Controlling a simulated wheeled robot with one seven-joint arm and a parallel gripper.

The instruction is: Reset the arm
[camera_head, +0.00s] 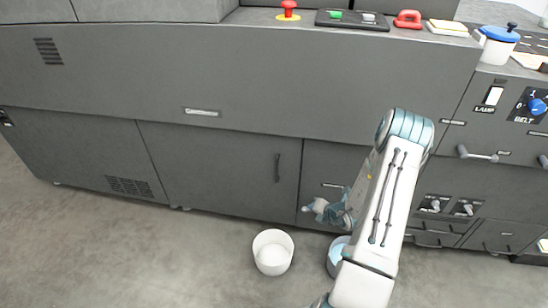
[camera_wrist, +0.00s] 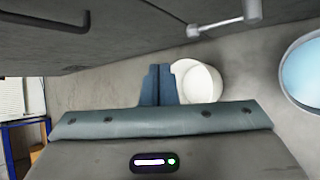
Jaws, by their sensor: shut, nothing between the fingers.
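My arm reaches across the right half of the head view, bent at a raised elbow, with its lower part hanging in front of the grey cabinet (camera_head: 225,165). My gripper (camera_head: 308,208) is low, just off the cabinet front and above the floor. In the wrist view, the fingers of my gripper (camera_wrist: 158,70) are together with nothing between them. A white bucket (camera_head: 272,253) stands on the floor below and left of my gripper; it also shows behind the fingers in the wrist view (camera_wrist: 207,82).
A blue-lined bucket (camera_head: 336,262) stands partly hidden behind my arm. A red emergency button (camera_head: 288,8), a red handle (camera_head: 408,18) and a blue-lidded jar (camera_head: 497,45) sit on the cabinet's top. Handles (camera_head: 478,154) stick out at right. Floor at left is clear.

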